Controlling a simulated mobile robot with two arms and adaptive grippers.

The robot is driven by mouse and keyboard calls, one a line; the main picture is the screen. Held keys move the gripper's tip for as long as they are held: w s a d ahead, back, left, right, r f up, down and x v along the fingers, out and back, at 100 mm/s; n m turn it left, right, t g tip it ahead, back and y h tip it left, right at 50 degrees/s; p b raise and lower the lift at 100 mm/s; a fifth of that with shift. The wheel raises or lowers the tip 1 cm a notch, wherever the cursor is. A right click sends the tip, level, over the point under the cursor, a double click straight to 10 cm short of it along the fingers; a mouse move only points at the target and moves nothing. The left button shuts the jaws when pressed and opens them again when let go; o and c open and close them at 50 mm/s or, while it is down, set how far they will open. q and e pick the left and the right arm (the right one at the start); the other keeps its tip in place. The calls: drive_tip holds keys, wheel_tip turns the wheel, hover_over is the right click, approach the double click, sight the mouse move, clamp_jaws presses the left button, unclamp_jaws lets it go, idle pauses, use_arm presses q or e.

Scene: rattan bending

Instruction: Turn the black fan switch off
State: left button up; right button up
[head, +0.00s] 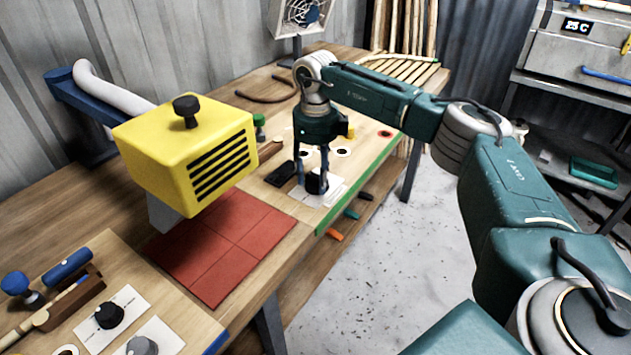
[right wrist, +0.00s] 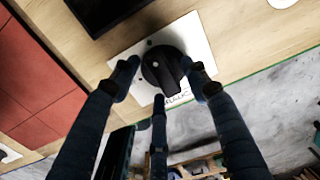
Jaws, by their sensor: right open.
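A black rotary knob (head: 314,184) stands on a white plate (head: 331,194) near the green front edge of the workbench; I take it for the fan switch. In the right wrist view the knob (right wrist: 163,69) sits in the middle of its white plate (right wrist: 193,43), which has partly hidden lettering. My right gripper (head: 311,172) points down over it. In the right wrist view its fingers (right wrist: 160,85) are open and spread around the knob; I cannot tell whether they touch it. My left gripper is not in view.
A yellow box with black vents (head: 190,150) stands over red tiles (head: 222,252). A second black knob (head: 109,315) and a grey knob (head: 142,346) are at the lower left. A fan (head: 300,14) stands at the back.

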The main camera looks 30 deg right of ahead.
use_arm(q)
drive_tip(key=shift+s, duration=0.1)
use_arm(e)
drive_tip(key=shift+c, duration=0.3)
clamp_jaws()
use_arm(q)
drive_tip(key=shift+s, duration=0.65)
